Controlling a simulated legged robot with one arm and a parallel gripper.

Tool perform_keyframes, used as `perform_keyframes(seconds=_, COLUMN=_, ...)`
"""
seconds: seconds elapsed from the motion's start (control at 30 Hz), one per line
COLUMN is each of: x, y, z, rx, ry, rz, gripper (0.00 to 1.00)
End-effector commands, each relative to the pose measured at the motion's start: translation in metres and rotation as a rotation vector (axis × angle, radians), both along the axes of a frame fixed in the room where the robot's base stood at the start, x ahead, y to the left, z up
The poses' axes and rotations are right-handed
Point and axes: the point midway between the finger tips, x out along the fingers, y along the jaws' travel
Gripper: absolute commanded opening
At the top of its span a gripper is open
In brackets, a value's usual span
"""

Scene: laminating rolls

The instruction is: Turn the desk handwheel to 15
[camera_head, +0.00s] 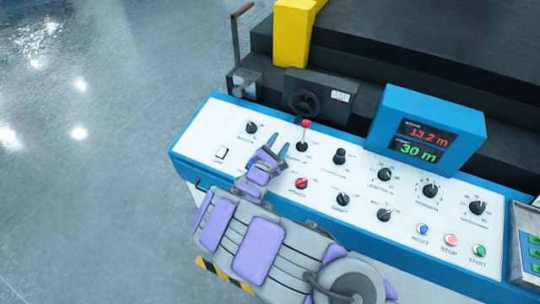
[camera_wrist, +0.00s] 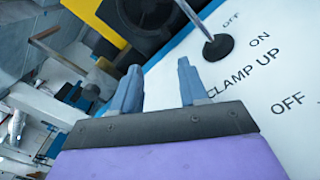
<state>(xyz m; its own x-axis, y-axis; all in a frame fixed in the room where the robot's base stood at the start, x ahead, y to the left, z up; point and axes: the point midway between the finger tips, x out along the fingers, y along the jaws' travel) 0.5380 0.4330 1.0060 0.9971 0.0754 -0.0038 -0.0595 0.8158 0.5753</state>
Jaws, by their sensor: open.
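The black handwheel (camera_head: 303,102) sits on the front of a dark box behind the white-and-blue desk (camera_head: 215,120). Part of a dark round form, likely the same handwheel (camera_wrist: 140,14), shows at the top of the wrist view, cut off by the frame. My gripper (camera_head: 277,143) is open and empty above the left part of the desk, in front of the handwheel and apart from it. Its two blue-grey fingers (camera_wrist: 160,68) stand apart in the wrist view. The handwheel's scale or setting is too small to read.
A red-tipped lever (camera_head: 305,126) stands between my gripper and the handwheel, by the "CLAMP UP" lettering. Several black knobs and buttons cover the desk. A blue display (camera_head: 425,140) reads 13.2 m and 30 m. A crank (camera_head: 237,45) stands back left. Open floor lies left.

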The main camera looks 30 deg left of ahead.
Motion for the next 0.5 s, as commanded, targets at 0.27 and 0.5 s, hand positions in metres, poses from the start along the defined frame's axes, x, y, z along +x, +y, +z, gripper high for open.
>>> perform_keyframes(seconds=0.27, x=-0.045, y=-0.002, z=0.002, rx=-0.003, ry=-0.002, rz=0.004, gripper=0.43)
perform_keyframes(seconds=0.5, x=-0.061, y=-0.005, z=0.001, rx=0.001, ry=-0.002, rz=0.000, gripper=0.43)
